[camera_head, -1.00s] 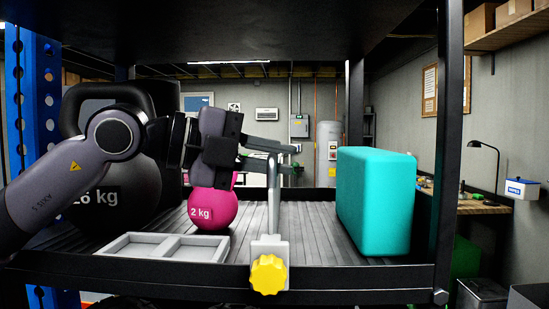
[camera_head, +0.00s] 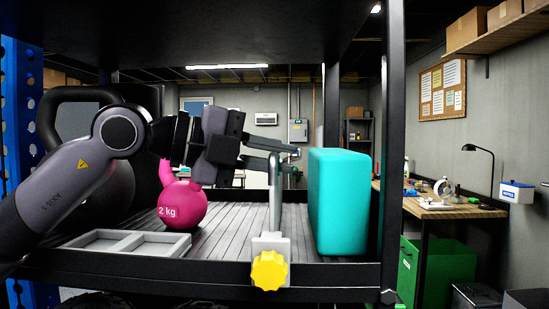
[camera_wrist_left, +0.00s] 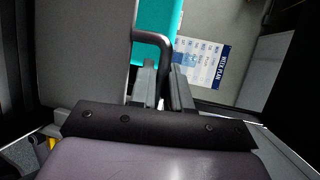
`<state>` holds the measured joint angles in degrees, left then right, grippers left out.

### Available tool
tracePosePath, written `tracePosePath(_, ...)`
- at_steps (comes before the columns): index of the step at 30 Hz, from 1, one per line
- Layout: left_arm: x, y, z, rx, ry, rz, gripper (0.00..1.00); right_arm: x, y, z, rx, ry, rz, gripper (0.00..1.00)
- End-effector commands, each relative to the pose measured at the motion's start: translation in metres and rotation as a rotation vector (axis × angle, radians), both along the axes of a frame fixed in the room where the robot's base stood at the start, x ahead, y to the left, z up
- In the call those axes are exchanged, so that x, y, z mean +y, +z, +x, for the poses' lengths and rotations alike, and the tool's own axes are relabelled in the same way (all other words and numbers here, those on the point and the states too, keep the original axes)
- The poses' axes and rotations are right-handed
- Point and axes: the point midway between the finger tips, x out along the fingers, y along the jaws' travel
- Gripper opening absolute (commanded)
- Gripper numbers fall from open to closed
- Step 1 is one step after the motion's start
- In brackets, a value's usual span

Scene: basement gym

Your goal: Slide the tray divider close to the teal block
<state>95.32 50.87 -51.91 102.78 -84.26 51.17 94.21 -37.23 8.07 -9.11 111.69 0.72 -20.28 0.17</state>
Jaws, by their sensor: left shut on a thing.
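The tray divider (camera_head: 276,205) is a grey upright with a yellow knob (camera_head: 269,270) on its foot at the shelf's front rail. The teal block (camera_head: 340,200) stands upright on the shelf just right of the divider, with a narrow gap between them. It also shows at the top of the left wrist view (camera_wrist_left: 155,20). My left gripper (camera_head: 289,154) reaches in from the left and is shut on the upper part of the divider. Its fingers also show in the left wrist view (camera_wrist_left: 163,88). My right gripper is not in view.
A dark post (camera_head: 392,150) stands right of the block. A workbench (camera_head: 440,205) is beyond.

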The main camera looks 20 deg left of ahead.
Motion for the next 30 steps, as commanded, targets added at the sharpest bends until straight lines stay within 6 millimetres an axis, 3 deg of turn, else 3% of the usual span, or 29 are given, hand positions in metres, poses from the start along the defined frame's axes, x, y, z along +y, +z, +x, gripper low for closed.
tracePosePath(13, 0.0, 0.0, 0.0, 0.001, -0.002, -0.001, 0.0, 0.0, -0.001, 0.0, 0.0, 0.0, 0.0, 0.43)
tracePosePath(14, -0.001, 0.0, 0.0, 0.001, -0.002, -0.001, 0.23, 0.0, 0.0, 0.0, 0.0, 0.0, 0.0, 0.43)
tracePosePath(23, 0.001, 0.0, -0.001, 0.001, -0.001, -0.001, 0.23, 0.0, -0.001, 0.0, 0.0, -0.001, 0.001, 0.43)
tracePosePath(30, 0.024, 0.004, -0.019, -0.003, 0.002, -0.002, 0.23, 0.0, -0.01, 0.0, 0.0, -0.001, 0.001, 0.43)
